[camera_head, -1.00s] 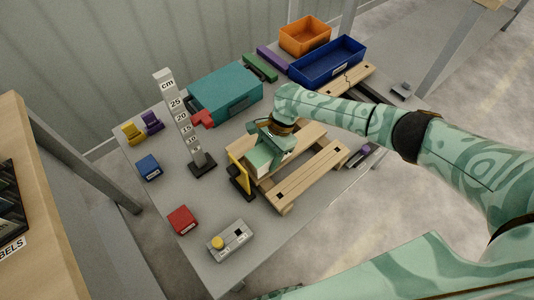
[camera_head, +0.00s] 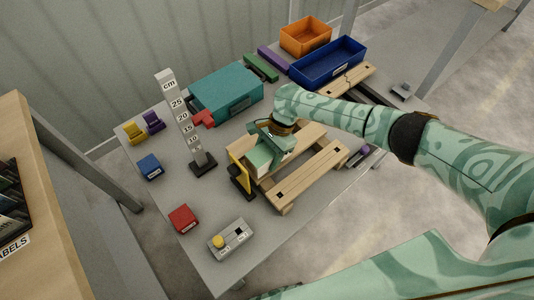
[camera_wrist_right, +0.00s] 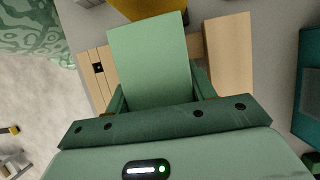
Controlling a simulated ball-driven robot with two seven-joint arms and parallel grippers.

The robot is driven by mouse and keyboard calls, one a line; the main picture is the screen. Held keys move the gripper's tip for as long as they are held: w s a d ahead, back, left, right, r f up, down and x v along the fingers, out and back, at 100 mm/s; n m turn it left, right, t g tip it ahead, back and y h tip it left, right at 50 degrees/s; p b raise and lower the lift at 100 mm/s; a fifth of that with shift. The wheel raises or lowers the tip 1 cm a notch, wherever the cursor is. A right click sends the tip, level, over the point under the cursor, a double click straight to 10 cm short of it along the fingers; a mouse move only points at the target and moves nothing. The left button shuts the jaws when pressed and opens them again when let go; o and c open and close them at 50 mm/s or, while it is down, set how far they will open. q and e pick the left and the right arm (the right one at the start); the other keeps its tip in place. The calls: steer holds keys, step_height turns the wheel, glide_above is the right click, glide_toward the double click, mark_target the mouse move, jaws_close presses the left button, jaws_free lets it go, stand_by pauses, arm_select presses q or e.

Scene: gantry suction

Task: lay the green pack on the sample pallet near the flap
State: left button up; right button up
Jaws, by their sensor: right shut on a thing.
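The green pack (camera_wrist_right: 150,65) is a pale green block between the fingers of my right gripper (camera_wrist_right: 160,92) in the right wrist view. The gripper is shut on it. In the head view my right gripper (camera_head: 268,150) points down over the left end of the wooden sample pallet (camera_head: 306,178), and part of the pack (camera_head: 256,161) shows below it. I cannot tell whether the pack touches the slats. The yellow flap (camera_head: 241,173) stands upright on a dark base at the pallet's left end, close to the pack. My left gripper is out of view.
A height scale (camera_head: 185,120) stands left of the pallet, with a teal case (camera_head: 225,91) behind. A red block (camera_head: 183,218), a blue block (camera_head: 150,167) and a grey button box (camera_head: 231,240) lie on the table's left part. Blue (camera_head: 327,63) and orange (camera_head: 305,37) bins stand at the back.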

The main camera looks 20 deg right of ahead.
arm_select(q)
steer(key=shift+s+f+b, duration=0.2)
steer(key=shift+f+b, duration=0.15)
steer(key=shift+b, duration=0.05)
arm_select(e)
steer(key=shift+f, duration=1)
steer(key=o, duration=1.3)
arm_select(q)
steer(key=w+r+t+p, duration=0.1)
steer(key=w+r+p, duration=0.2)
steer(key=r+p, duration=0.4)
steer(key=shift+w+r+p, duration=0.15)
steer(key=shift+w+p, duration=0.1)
steer(key=shift+p, duration=0.35)
arm_select(e)
steer(key=v, duration=1.6)
steer(key=shift+r, duration=0.15)
